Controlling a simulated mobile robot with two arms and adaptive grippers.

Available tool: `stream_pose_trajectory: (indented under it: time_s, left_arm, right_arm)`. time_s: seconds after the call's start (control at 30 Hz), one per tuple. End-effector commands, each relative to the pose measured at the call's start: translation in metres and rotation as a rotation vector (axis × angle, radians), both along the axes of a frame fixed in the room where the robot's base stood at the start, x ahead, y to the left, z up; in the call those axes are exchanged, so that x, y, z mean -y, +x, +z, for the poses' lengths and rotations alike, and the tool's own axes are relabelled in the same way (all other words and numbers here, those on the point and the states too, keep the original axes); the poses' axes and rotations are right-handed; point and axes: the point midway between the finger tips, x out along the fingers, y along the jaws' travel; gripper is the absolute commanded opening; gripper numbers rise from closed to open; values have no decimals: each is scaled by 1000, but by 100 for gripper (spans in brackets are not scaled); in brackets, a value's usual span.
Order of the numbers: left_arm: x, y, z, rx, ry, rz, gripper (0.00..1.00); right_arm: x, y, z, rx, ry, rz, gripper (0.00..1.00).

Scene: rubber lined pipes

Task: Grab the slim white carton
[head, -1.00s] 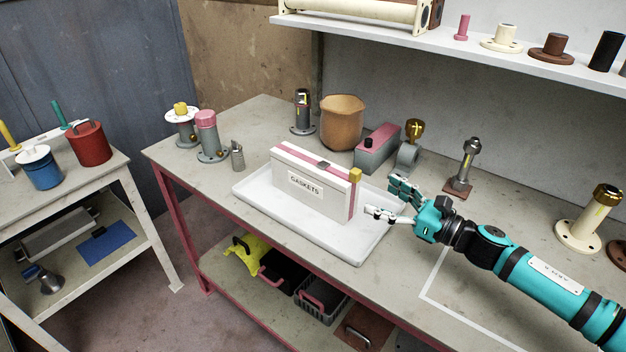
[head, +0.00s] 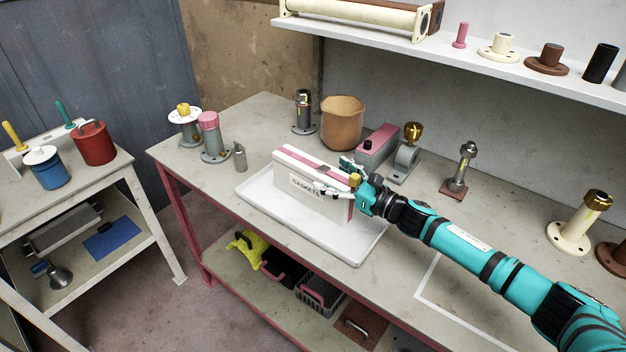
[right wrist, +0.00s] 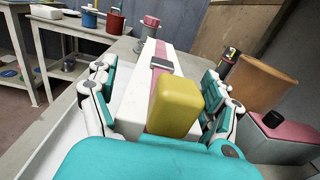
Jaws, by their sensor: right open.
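The slim white carton (head: 292,165) stands upright on a white tray (head: 258,199) on the workbench. It has a pink stripe along its top, a grey clip and a "GASKETS" label. My right gripper (head: 338,178) is at the carton's right end, with one finger in front of the label side and the other behind. In the right wrist view the open fingers (right wrist: 162,100) lie on both sides of the carton (right wrist: 138,82), with a yellow block (right wrist: 178,105) between them at its near end. Whether the fingers touch the carton cannot be told. My left gripper is out of view.
A grey and pink block (head: 376,146), an orange pot (head: 343,122) and a valve with a brass top (head: 407,158) stand behind the tray. Metal fittings (head: 214,140) stand to its left. A shelf (head: 460,54) hangs above. The bench front right is clear.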

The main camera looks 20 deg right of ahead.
Motion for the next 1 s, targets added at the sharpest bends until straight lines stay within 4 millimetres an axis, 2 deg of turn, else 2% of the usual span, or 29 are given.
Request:
stream_pose_trajectory:
  time_s: [0.23,0.83,1.0]
  left_arm:
    - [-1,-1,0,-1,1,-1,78]
    - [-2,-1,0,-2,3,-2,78]
    - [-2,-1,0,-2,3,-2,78]
  right_arm:
    - [-1,2,-1,0,-1,0,83]
    - [-1,1,-1,0,-1,0,4]
    - [-1,2,1,2,0,1,2]
